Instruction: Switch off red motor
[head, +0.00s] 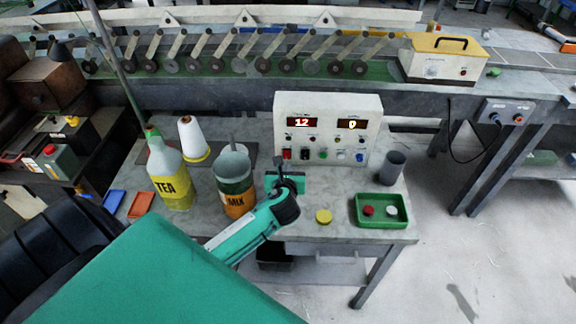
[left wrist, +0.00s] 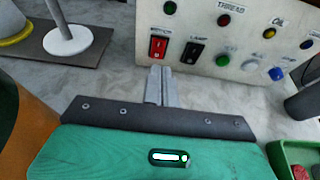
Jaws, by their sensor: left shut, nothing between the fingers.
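A white control panel (head: 328,110) stands at the back of the table, with displays reading 12 and what looks like 0. The red motor switch (head: 287,153) is at its lower left. It shows larger in the left wrist view (left wrist: 158,47), left of the black lamp switch (left wrist: 193,53). I cannot tell its on or off position for sure. My left gripper (head: 281,160) is shut and empty. Its fingertips in the left wrist view (left wrist: 160,72) are in front of and just below the red switch; contact is not clear. My right gripper is not in view.
A tea bottle (head: 168,180), a white cone (head: 193,140) and a tin (head: 235,180) stand left of my gripper. A yellow disc (head: 324,216), a green tray (head: 382,222) and a grey cup (head: 394,167) are to the right. A conveyor runs behind.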

